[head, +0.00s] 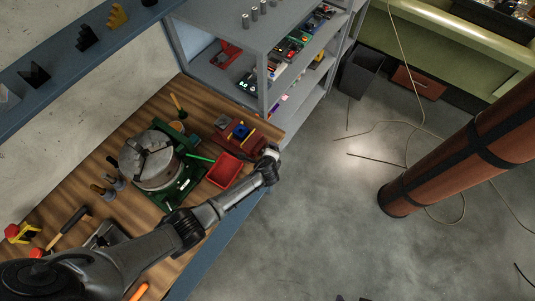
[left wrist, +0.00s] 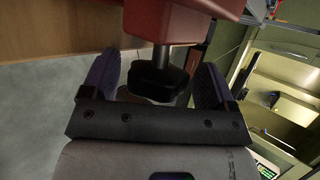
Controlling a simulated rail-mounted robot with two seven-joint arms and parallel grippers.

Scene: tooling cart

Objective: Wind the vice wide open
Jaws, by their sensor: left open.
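The red vice (head: 240,138) stands near the bench's right edge, with blue and yellow pieces on or at it. In the left wrist view its red body (left wrist: 175,20) fills the top, with a black handle (left wrist: 158,76) sticking out toward me. My left gripper (head: 271,153) is at the vice's right end, over the bench edge. In the left wrist view the left gripper (left wrist: 157,65) is open, with one dark finger on each side of the handle. Gaps show between fingers and handle. The vice's jaw opening is too small to tell. My right gripper is not in view.
A red tray (head: 225,170) lies beside my left wrist. A round chuck (head: 152,160) on a green base (head: 184,190) stands left of it. A grey shelf unit (head: 235,35) rises behind the vice. Open floor (head: 310,215) lies to the right of the bench.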

